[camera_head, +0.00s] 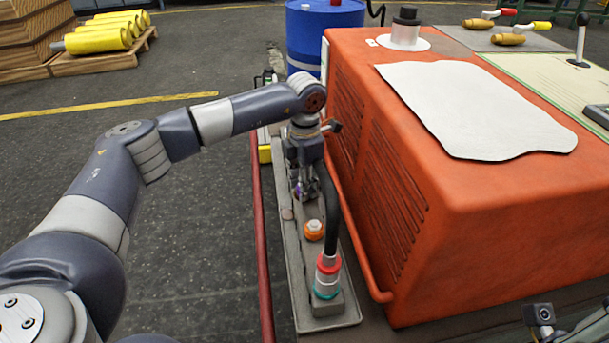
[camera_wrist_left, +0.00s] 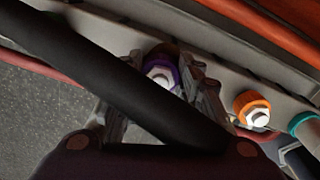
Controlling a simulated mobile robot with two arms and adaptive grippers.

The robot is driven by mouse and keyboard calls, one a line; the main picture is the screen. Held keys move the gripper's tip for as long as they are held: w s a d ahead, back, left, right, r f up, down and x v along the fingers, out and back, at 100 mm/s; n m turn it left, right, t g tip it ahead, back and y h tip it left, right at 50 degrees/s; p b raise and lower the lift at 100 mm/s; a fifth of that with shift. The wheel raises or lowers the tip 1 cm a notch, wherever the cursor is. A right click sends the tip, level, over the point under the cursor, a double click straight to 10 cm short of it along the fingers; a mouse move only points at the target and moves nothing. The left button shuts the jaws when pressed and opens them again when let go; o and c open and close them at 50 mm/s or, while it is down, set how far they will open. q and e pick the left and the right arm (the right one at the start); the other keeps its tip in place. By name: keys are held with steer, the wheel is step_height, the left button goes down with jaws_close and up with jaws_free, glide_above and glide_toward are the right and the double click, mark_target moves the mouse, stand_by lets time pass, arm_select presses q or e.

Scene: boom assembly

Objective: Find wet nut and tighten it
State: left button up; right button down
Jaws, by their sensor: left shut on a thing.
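My left gripper (camera_head: 303,190) points down over the narrow grey plate beside the orange machine. In the left wrist view its fingers (camera_wrist_left: 163,95) are shut on either side of a purple-ringed nut (camera_wrist_left: 161,72) with a pale hexagonal top. An orange-ringed nut (camera_head: 314,229) with a white top sits nearer on the same plate; it also shows in the left wrist view (camera_wrist_left: 254,108). A red ring (camera_head: 328,263) and a teal ring (camera_head: 326,291) sit at the near hose end. No wetness can be made out.
A black hose (camera_head: 330,205) arches close beside my left gripper and crosses the left wrist view (camera_wrist_left: 100,75). The orange machine (camera_head: 470,205) stands close to the right. A red rail (camera_head: 261,240) runs along the left. Open floor (camera_head: 200,270) lies beyond it.

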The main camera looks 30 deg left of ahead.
arm_select(q)
steer(key=shift+m+p, duration=0.55)
steer(key=shift+m, duration=0.35)
steer(key=o, duration=1.1)
step_height(320, 180, up, 12)
steer(key=shift+d, duration=0.1)
steer(key=shift+s, duration=0.1)
